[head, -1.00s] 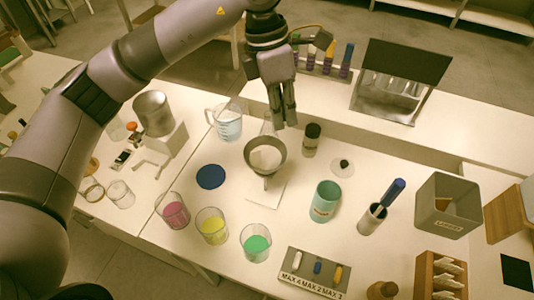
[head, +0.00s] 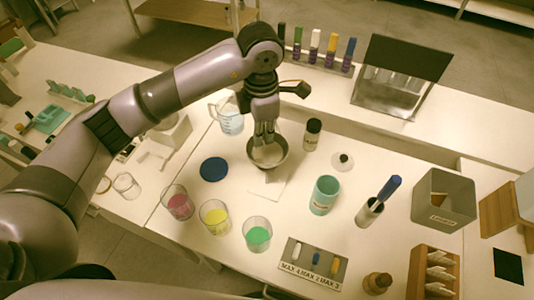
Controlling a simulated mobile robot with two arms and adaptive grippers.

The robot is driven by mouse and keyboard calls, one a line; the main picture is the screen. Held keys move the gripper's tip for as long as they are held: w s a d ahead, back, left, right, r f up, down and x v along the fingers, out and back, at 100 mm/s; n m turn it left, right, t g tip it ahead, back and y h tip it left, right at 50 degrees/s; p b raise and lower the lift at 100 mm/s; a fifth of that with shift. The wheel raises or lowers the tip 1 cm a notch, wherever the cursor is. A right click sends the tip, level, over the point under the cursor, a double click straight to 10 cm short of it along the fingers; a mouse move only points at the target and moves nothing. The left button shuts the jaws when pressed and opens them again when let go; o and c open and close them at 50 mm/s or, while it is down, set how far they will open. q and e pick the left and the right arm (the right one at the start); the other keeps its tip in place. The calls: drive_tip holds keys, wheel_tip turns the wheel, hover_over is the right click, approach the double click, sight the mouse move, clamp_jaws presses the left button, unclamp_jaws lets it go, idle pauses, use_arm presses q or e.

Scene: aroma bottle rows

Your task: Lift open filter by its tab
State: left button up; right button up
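A dark-rimmed funnel (head: 281,161) stands at the middle of the table, with a pale filter (head: 268,154) inside its bowl. My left gripper (head: 264,142) points down at the back of the funnel, its fingertips overlapping the bowl and the back of the filter in the picture. I cannot make out the filter's tab; the fingers cover that side. I cannot tell whether the fingers touch the filter or are closed on it. My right gripper is not in view.
A measuring jug (head: 231,119) stands close left of the gripper, and a dark-capped bottle (head: 312,135) close right. Beakers of pink (head: 178,205), yellow (head: 214,217) and green (head: 257,236) liquid stand in front. A teal cup (head: 324,196) is front right.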

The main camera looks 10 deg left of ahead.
sight(261, 148)
use_arm(q)
drive_tip(key=f+p, duration=0.2)
drive_tip(key=f, duration=0.3)
drive_tip(key=shift+s+a+p, duration=0.15)
drive_tip(key=shift+a+p, duration=0.15)
drive_tip(key=shift+p, duration=0.1)
drive_tip(key=shift+f, duration=0.2)
clamp_jaws()
drive_tip(key=shift+r, duration=0.1)
